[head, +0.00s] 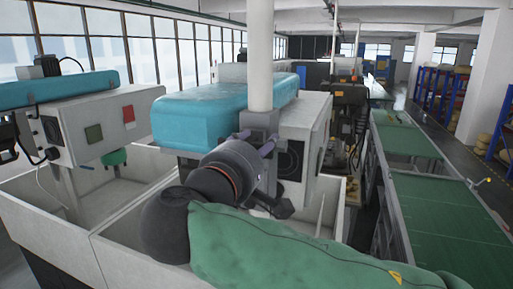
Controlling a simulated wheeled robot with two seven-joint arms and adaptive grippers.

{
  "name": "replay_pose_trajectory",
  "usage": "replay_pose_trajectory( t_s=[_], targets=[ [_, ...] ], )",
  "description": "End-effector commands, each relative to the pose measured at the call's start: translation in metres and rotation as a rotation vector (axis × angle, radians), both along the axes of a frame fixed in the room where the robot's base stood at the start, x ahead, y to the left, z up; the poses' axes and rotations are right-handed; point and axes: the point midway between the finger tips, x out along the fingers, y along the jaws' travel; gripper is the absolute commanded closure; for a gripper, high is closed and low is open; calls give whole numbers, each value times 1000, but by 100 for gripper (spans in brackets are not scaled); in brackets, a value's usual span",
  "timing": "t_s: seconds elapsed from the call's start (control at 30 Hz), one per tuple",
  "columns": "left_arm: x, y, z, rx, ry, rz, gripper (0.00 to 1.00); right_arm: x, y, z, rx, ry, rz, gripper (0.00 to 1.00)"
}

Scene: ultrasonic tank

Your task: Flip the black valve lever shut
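My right arm comes in from the lower right in a green sleeve, bends at a black elbow and reaches up over the white tank (110,235). My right gripper (277,203) is dark and small beyond the wrist, in front of the tank's control box. It is partly hidden by the wrist, and I cannot tell whether its fingers are open or shut. I cannot clearly make out a black valve lever; the arm covers part of the tank front where the gripper is. My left gripper is not in view.
A teal cover (215,105) and a control box (303,125) with a dark round vent stand behind my wrist. A white vertical post (260,50) rises close by. At left is another control box (100,125). Green-topped benches (450,215) run along the right.

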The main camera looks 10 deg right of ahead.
Motion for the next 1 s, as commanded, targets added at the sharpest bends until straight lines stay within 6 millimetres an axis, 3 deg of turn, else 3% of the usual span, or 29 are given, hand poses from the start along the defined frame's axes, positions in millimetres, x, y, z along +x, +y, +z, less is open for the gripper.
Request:
replay_pose_trajectory(
  t_s=[0.47,1.0],
  targets=[
    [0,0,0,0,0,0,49,-6,5,1,-1,-2,2,35],
    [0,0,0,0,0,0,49,-84,58,0,-1,-2,3,35]
  ],
)
